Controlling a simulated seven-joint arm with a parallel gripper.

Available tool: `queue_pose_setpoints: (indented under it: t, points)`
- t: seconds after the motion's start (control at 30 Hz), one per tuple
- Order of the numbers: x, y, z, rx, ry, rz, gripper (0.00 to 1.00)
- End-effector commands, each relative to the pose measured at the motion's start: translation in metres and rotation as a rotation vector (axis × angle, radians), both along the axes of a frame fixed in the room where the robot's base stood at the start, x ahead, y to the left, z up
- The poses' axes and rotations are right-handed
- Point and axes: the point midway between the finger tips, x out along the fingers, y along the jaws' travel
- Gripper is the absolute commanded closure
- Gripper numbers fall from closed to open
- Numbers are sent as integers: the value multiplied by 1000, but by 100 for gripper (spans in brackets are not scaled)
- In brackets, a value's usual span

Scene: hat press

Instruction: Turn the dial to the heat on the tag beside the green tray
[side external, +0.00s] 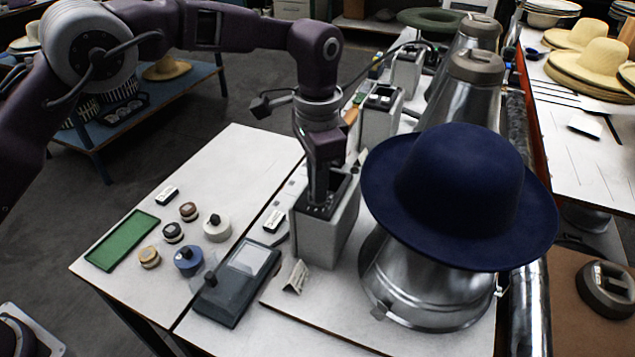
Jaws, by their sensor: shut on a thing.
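A green tray (122,240) lies flat at the left end of the white table. A small black-and-white tag (166,194) lies above and right of it; any writing is too small to read. My gripper (317,203) points down at the top of a grey control box (328,228) beside the hat press. It is shut on what seems to be the dial there. The fingers hide the dial, so its setting cannot be read.
A navy hat (455,195) sits on the metal press (425,290) close right of the box. Several small round pots and knobbed weights (188,260) stand beside the tray. A dark scale-like device (237,282) and a folded card (296,277) lie in front.

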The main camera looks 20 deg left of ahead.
Motion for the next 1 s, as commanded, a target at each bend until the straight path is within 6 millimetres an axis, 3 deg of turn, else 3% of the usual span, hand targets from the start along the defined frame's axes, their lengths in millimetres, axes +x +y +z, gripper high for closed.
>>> queue_pose_setpoints:
  t: [0.47,0.5,0.6,0.87,1.0]
  points:
    - [0,0,1,-1,-2,10,100]
    - [0,0,1,-1,-2,10,82]
    - [0,0,1,0,-1,10,68]
    - [0,0,1,0,-1,9,68]
    - [1,0,20,-1,-4,9,68]
